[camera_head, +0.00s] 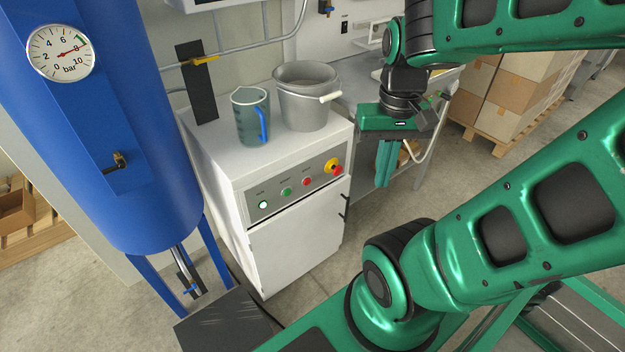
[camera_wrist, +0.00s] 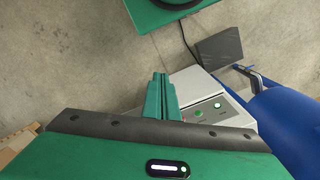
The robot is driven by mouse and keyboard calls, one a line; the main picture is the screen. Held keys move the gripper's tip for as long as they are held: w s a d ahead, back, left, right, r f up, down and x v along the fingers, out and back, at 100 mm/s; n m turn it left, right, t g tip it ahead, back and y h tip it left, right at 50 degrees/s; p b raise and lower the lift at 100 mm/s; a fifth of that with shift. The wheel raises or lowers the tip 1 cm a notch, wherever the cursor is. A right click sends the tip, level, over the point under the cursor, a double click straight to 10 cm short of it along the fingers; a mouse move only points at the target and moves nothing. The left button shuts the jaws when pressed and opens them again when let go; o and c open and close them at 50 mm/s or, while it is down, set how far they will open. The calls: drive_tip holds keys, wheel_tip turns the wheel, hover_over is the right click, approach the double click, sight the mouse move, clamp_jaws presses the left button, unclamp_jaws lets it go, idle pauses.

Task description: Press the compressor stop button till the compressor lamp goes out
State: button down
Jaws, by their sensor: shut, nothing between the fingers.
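The white compressor cabinet (camera_head: 296,250) has a grey panel (camera_head: 273,200) on its front. The lamp (camera_head: 263,204) at the panel's left end glows pale whitish green. Right of it are a green button (camera_head: 286,191), the red stop button (camera_head: 307,181) and a red knob on yellow (camera_head: 334,167). My gripper (camera_head: 383,184) is shut and empty, fingers pointing down, right of the panel and apart from the buttons.
A blue tank (camera_head: 150,190) with a pressure gauge (camera_head: 61,52) stands left of the cabinet. A measuring jug (camera_head: 249,110) and a grey bucket (camera_head: 303,105) stand on the cabinet top. Cardboard boxes (camera_head: 515,95) are at the back right. Floor in front is partly clear.

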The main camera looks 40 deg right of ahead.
sight(307, 181)
drive_tip(key=w+d+f+n+t+y, duration=0.2)
drive_tip(key=w+d+f+n+t, duration=0.1)
drive_tip(key=w+f+n, duration=0.6)
drive_tip(key=w+d+f+n+t+y, duration=0.2)
drive_tip(key=w+d+f+n, duration=0.3)
drive_tip(key=w+f+n, duration=0.4)
drive_tip(key=shift+w+f+n+t+y, duration=0.35)
drive_tip(key=shift+w+n, duration=0.25)
drive_tip(key=shift+n, duration=2.2)
drive_tip(key=shift+d+r, duration=0.1)
drive_tip(key=shift+w+a+f, duration=0.7)
drive_tip(key=shift+w+f, duration=0.65)
drive_tip(key=shift+w, duration=0.05)
drive_tip(key=shift+w+a+f, duration=0.65)
drive_tip(key=shift+w+f, duration=0.65)
drive_tip(key=shift+w, duration=0.15)
drive_tip(key=shift+w+a+f, duration=0.7)
drive_tip(key=shift+w+f, duration=0.65)
drive_tip(key=shift+w, duration=0.05)
